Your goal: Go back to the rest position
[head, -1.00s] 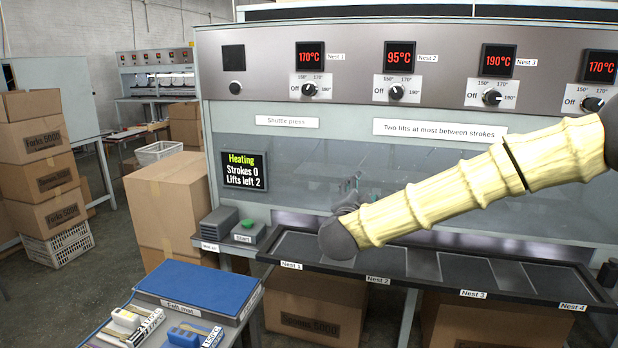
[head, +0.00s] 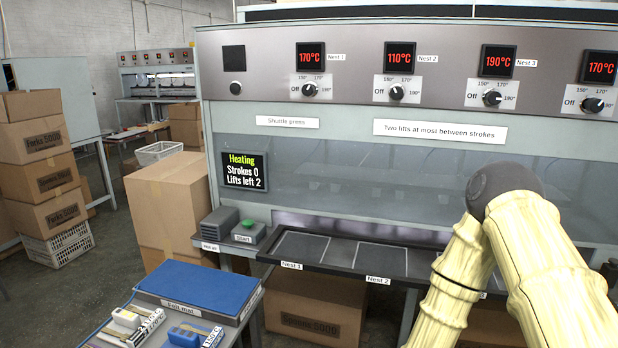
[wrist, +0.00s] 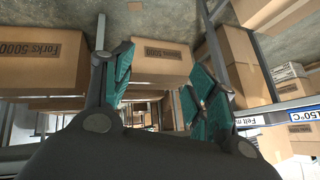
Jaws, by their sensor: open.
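My gripper (wrist: 158,95) shows in the wrist view with its teal-padded fingers spread apart and nothing between them. In the head view my arm is folded at the right, in front of the shuttle press (head: 350,140), and the gripper itself is out of the picture. The press's status screen (head: 245,171) reads Heating, Strokes 0, Lifts left 2. The nest displays read 170°C, 110°C (head: 400,55), 190°C and 170°C. The Nest 1 plate (head: 302,246) and Nest 2 plate (head: 380,258) look bare; my arm partly hides the tray further right.
The start button box (head: 247,233) stands left of the tray. Cardboard boxes (head: 165,210) stand left of and below the press. The floor at far left has some free room.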

